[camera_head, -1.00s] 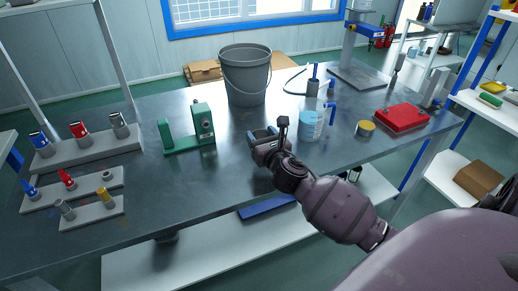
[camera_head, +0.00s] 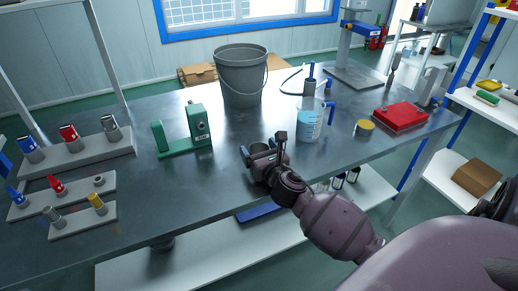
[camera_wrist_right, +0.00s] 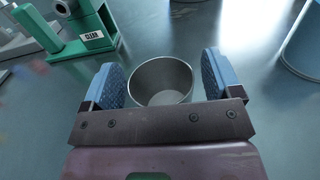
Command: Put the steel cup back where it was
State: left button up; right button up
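The steel cup (camera_wrist_right: 162,82) is a round, open-topped metal cup. In the right wrist view it stands between the two blue finger pads of my right gripper (camera_wrist_right: 164,84). The fingers are wide apart, with a narrow gap between the cup and the right pad. Contact with the left pad cannot be told. The cup's lower front is hidden behind the gripper bar. In the head view my right gripper (camera_head: 259,153) is low over the table's front part, and the cup's rim (camera_head: 259,147) shows between its fingers. My left gripper is out of view.
A green fixture (camera_head: 183,135) marked "CLEAR" stands left of the gripper. A grey bucket (camera_head: 241,78) is behind, and a blue-and-clear jug (camera_head: 309,124) to the right. A red case (camera_head: 400,117) and a yellow tin (camera_head: 364,128) lie farther right. Grey racks (camera_head: 75,161) stand left.

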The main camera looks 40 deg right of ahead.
jog(key=shift+r, duration=0.1)
jog(key=shift+r, duration=0.15)
jog(key=p+v, duration=0.1)
jog(key=v, duration=1.1)
dwell(0.4)
